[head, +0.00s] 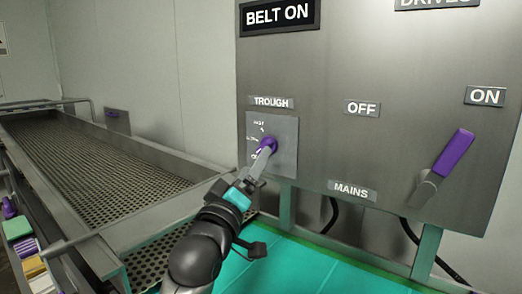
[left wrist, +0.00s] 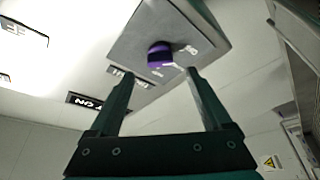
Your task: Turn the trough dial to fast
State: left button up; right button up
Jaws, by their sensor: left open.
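The trough dial (head: 268,144) is a purple knob on a square grey plate (head: 287,128) under the TROUGH label (head: 271,102). Small position words stand left of the knob; the top one seems to read FAST, and the lower ones are partly hidden. The knob's setting is too small to tell. My left gripper (head: 259,162) is open in front of the dial and partly covers it. In the left wrist view, the purple knob (left wrist: 159,54) shows between the open fingertips (left wrist: 158,76) and a little beyond them. Contact cannot be told. My right gripper is out of view.
A mains lever (head: 453,156) with a purple handle is at the right of the panel (head: 370,60), between OFF and ON labels. A long perforated trough (head: 90,165) runs along the left. A teal surface (head: 300,268) lies below the panel, with black cables behind.

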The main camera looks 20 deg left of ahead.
aim_at(269, 141)
pick_arm(q)
jog(key=shift+x, duration=2.8)
jog(key=shift+c, duration=0.2)
grip_shut()
